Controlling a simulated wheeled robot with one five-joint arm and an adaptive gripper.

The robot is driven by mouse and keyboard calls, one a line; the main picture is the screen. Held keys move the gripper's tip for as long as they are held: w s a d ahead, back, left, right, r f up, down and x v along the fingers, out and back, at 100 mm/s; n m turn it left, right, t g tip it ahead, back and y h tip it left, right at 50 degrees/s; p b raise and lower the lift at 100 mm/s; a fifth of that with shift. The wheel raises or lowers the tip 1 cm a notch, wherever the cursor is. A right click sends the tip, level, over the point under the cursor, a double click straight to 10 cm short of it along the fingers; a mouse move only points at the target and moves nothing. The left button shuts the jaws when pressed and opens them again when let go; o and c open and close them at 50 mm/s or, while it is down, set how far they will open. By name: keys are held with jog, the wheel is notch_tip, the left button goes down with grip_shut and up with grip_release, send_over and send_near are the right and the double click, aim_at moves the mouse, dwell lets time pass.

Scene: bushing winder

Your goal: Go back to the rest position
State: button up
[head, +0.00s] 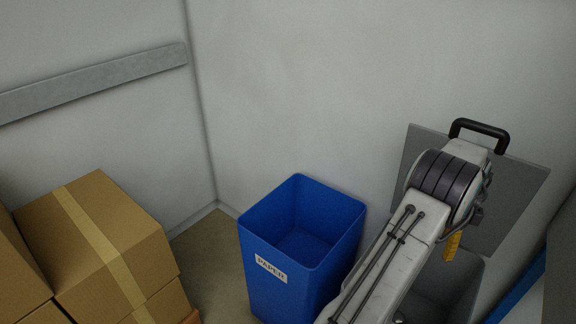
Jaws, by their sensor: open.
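My arm rises from the bottom of the head view toward the right, up to a joint with black rings. My gripper is not visible; the end of the arm beyond that joint is hidden. A small yellow piece (453,246) shows just below the joint, and I cannot tell what it belongs to.
A blue bin (268,292) labelled PAPER stands open left of my arm, close beside it. A grey panel (520,185) and a black handle (481,128) are behind the joint. Taped cardboard boxes (125,222) are stacked at left. Pale walls (290,80) close the corner.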

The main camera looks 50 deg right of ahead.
dwell(0.3)
jog(key=a+f+n+y, duration=0.2)
jog(key=a+f+n, duration=0.3)
jog(key=a+n, duration=0.9)
jog(key=w+a+r+n+t+h, duration=0.1)
jog(key=w+a+r+n, duration=0.6)
jog(key=a, duration=0.5)
jog(key=w+a+r+n+t, duration=0.1)
jog(key=w+a+r+n, duration=0.3)
jog(key=w+a+n, duration=0.55)
jog(key=w+a+r+n+h, duration=0.1)
jog(key=w+a+r+n, duration=0.45)
jog(key=a, duration=1.05)
notch_tip(320, 180, up, 16)
jog(key=s+n+t+p, duration=0.1)
jog(key=s+n+p, duration=0.1)
jog(key=p, duration=1.2)
jog(key=shift+d+r+n, duration=0.2)
jog(key=shift+d+n, duration=0.1)
jog(key=shift+d, duration=0.05)
